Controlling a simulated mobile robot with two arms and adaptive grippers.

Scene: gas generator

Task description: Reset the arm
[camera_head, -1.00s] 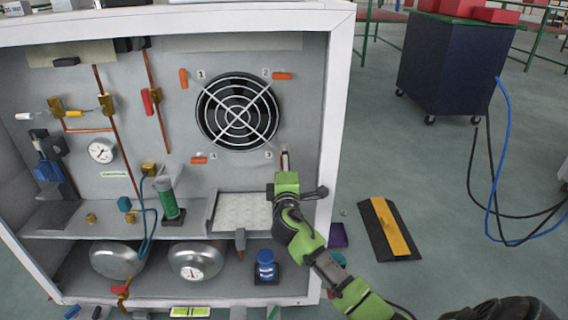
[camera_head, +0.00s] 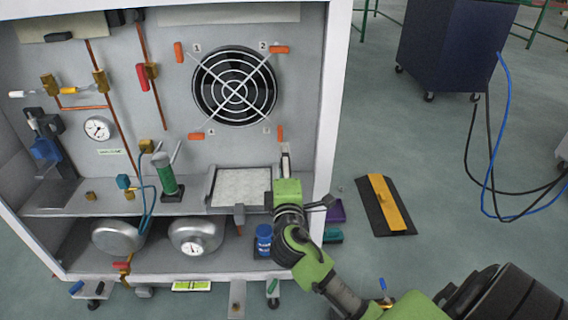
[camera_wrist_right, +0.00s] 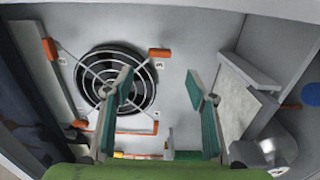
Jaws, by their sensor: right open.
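My right arm enters from the lower right in the head view. Its green and black gripper (camera_head: 286,160) is in front of the cabinet's back panel, below and to the right of the round black fan (camera_head: 234,87). In the right wrist view the two green-padded fingers (camera_wrist_right: 162,92) stand wide apart with nothing between them. The fan also shows in that view (camera_wrist_right: 115,82), beyond the left finger. An orange clip (camera_head: 280,134) at the fan's lower right shows just above the gripper. My left gripper is not in view.
The open white cabinet (camera_head: 332,90) holds a pale tray (camera_head: 240,187), a green cylinder (camera_head: 166,176), a blue jar (camera_head: 264,240) and two metal tanks on the lower shelf. A black and yellow plate (camera_head: 386,205) lies on the floor, and a dark cart (camera_head: 452,50) stands behind.

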